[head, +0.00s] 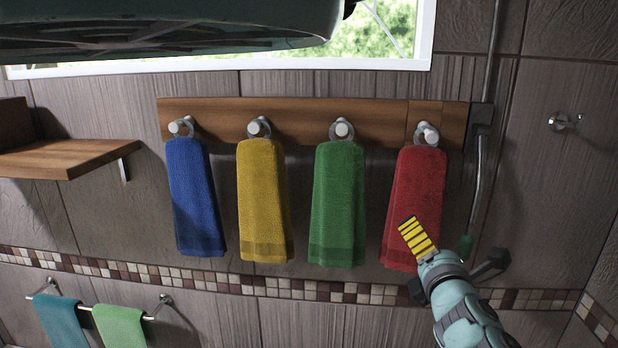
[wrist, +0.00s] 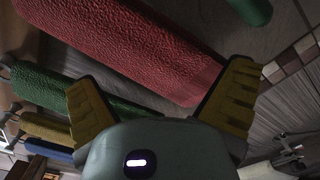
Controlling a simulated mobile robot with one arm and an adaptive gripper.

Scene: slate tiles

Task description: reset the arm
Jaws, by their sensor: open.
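My gripper (head: 420,238) is at the lower right of the head view, in front of the lower part of the red towel (head: 416,190). In the wrist view my gripper (wrist: 163,92) has its two yellow-padded fingers spread wide with nothing held between them. The red towel (wrist: 120,45) runs across the upper part of that view, beyond the fingers. Whether a finger touches the towel cannot be told. My forearm comes up from the bottom right of the head view.
A wooden rail (head: 300,122) also holds a blue towel (head: 193,195), a yellow towel (head: 263,195) and a green towel (head: 339,200). A wooden shelf (head: 70,158) is at the left. A metal pipe (head: 480,180) with a green end runs down right of the red towel.

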